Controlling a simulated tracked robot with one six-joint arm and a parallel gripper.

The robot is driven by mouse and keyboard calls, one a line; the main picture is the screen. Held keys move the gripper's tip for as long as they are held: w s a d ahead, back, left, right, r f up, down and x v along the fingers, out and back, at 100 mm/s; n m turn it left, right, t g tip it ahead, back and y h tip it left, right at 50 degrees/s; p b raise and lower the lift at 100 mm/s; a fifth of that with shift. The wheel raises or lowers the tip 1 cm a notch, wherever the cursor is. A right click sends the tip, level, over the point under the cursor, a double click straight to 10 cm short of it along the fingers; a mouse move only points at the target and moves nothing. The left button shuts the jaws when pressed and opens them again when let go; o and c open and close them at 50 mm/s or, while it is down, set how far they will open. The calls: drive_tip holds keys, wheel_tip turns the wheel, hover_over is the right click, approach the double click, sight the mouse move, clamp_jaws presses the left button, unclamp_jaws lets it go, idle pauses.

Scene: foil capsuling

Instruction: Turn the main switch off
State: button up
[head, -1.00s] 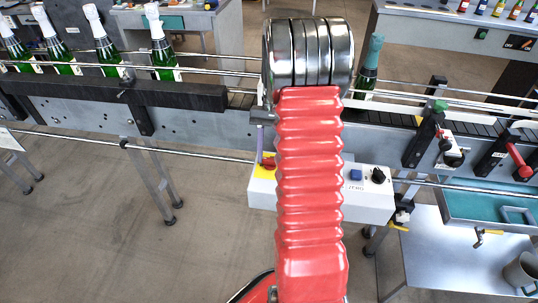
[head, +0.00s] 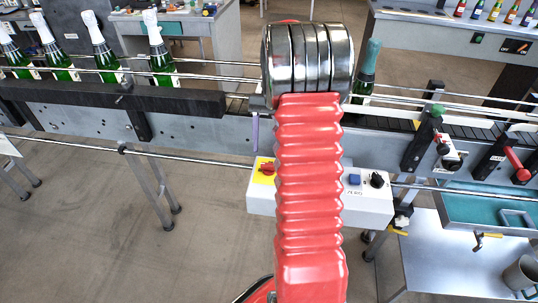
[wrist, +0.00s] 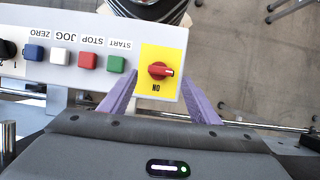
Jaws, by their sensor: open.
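The main switch is a red rotary knob (head: 267,169) on a yellow plate at the left end of a white control box. In the wrist view the knob (wrist: 160,71) shows its light mark pointing right, a quarter turn from the upside-down ON label below it. My gripper (wrist: 159,80) is open, its two purple fingers apart on either side of the plate's lower part with nothing between them. The knob looks free of both fingers. In the head view one purple finger shows above the plate; my red arm hides the rest.
The control box (head: 376,208) also carries green, red, white and blue buttons and a black knob (head: 377,180). A conveyor rail (head: 200,158) runs behind it. Foil-topped bottles (head: 157,50) stand on the conveyor at left. A metal table (head: 430,260) stands at right.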

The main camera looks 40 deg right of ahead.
drive_tip(key=v, duration=0.8)
drive_tip(key=shift+r, duration=0.15)
drive_tip(key=shift+d, duration=0.1)
wheel_tip(320, 180, down, 4)
drive_tip(key=a+n+t+h, duration=0.1)
drive_tip(key=a, duration=0.1)
drive_tip(key=s+a+r+n+t+h, duration=0.1)
drive_tip(key=s+a+r+n+t, duration=0.1)
drive_tip(key=a, duration=0.8)
drive_tip(key=s+a+r+n+t, duration=0.3)
drive_tip(key=s+a, duration=0.4)
drive_tip(key=a, duration=0.3)
drive_tip(key=s+a+r+n+t+h, duration=0.1)
drive_tip(key=s+a+r+n, duration=0.3)
drive_tip(key=a, duration=0.6)
drive_tip(key=shift+s+a+t+h, duration=0.3)
drive_tip(key=shift+s+t, duration=0.4)
drive_tip(key=shift+s, duration=0.05)
